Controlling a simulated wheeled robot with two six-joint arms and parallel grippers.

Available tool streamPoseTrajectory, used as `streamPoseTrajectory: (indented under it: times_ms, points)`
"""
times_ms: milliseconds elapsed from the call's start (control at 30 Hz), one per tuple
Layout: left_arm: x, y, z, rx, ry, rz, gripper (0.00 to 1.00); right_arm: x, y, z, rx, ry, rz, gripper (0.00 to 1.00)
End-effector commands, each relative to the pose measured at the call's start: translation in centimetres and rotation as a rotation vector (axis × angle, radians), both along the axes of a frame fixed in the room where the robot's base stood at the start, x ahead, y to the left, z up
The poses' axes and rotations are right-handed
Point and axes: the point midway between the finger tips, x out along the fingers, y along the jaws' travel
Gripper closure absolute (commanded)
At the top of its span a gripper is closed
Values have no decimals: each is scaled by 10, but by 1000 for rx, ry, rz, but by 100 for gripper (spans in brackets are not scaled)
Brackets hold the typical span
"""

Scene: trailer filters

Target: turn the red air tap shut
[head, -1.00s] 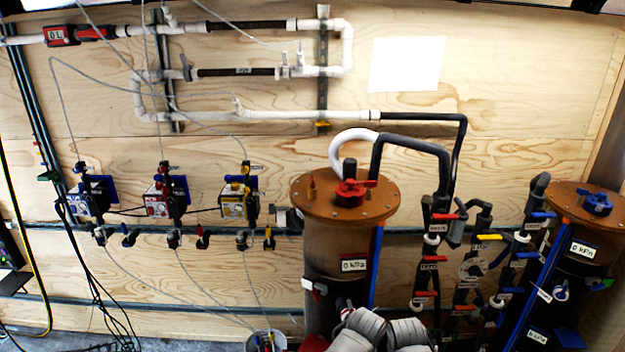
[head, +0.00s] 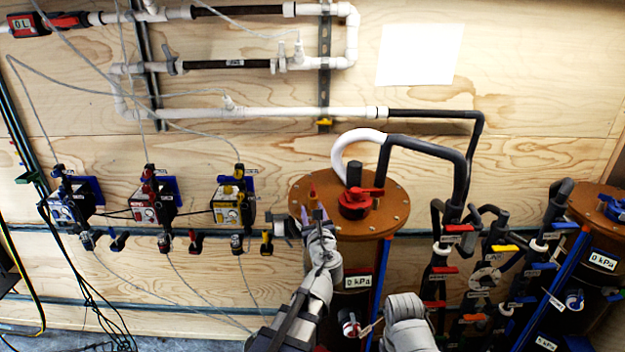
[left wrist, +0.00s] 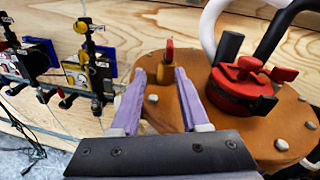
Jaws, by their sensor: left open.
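A small tap with an upright red handle on a yellow-orange body (left wrist: 168,60) stands on the brown round lid (left wrist: 215,130) of the near filter column. It also shows in the head view (head: 312,194), at the lid's left side. My left gripper (left wrist: 160,76) is open, its two purple fingers pointing at this tap, which shows between the fingertips in the wrist view. In the head view my left gripper (head: 311,214) is just in front of the tap; contact cannot be told. My right gripper is not in view; only part of my right arm shows at the bottom.
A larger red valve (head: 356,203) sits on the same lid, right of the small tap, beside a grey pipe (head: 430,145). Blue, red and yellow pump units (head: 233,205) hang on the wooden wall at left. Pipes with coloured handles (head: 445,270) stand at right.

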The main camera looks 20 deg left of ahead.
Motion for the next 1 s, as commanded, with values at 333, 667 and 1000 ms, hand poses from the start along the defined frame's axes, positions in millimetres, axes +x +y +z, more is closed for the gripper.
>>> streamPoseTrajectory:
  times_ms: [333,667,1000]
  points:
    - [10,-5,14,208,31,-69,55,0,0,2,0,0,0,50]
    - [38,5,14,204,29,-66,55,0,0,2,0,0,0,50]
    - [81,22,13,202,29,-66,55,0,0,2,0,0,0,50]
